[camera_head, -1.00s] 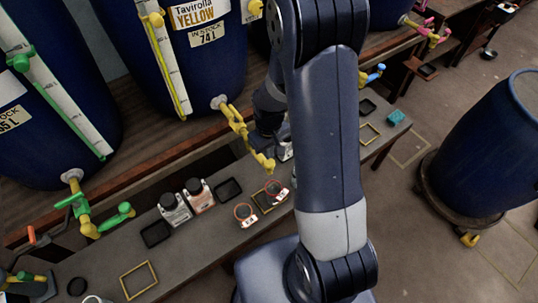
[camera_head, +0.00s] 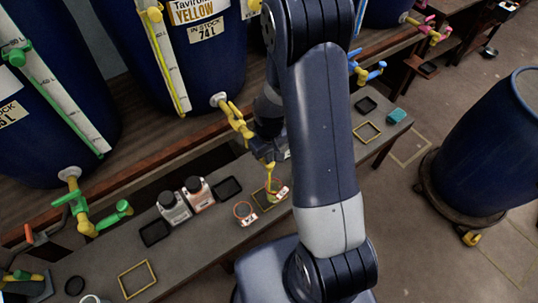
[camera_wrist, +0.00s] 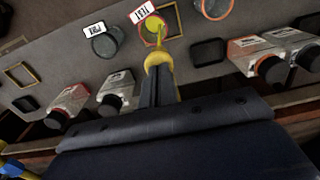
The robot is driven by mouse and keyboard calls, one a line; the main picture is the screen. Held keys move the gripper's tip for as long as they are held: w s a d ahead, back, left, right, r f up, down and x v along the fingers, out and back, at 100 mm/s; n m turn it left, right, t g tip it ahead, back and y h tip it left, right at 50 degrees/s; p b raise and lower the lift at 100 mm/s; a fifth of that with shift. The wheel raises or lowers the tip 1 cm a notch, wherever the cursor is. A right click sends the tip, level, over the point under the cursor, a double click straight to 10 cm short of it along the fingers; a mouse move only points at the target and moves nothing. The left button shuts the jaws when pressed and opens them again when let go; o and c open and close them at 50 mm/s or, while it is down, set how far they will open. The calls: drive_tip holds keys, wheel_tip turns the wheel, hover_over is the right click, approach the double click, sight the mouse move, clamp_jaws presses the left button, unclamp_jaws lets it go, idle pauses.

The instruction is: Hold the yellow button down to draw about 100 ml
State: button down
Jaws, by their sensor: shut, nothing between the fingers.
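My gripper (camera_wrist: 158,76) is shut with nothing between its fingers. In the wrist view its tips meet a rounded yellow part of the tap (camera_wrist: 158,54); I cannot tell the button from the spout there. In the head view the yellow tap (camera_head: 236,119) reaches out from the blue vat marked Tavirolla YELLOW (camera_head: 166,60), and my arm hides part of it. A thin yellow stream (camera_head: 271,178) falls from it into a cup (camera_head: 278,196) on the bench. In the wrist view yellow liquid lies in this cup, whose label (camera_wrist: 143,12) reads TEST. Its amount cannot be read.
A second labelled cup (camera_head: 244,212) stands left of the filling one. Two capped bottles (camera_head: 172,207) and several dark trays (camera_head: 228,188) stand further left. A green tap (camera_head: 80,210) juts out at the left. A blue barrel (camera_head: 500,150) stands on the floor at right.

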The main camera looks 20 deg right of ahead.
drive_tip(key=shift+s+f, duration=0.3)
drive_tip(key=shift+f, duration=0.45)
idle(1.2)
wheel_tip(320, 180, up, 15)
drive_tip(key=p, duration=0.2)
drive_tip(key=shift+w, duration=0.3)
drive_tip(key=shift+f, duration=0.1)
idle(1.2)
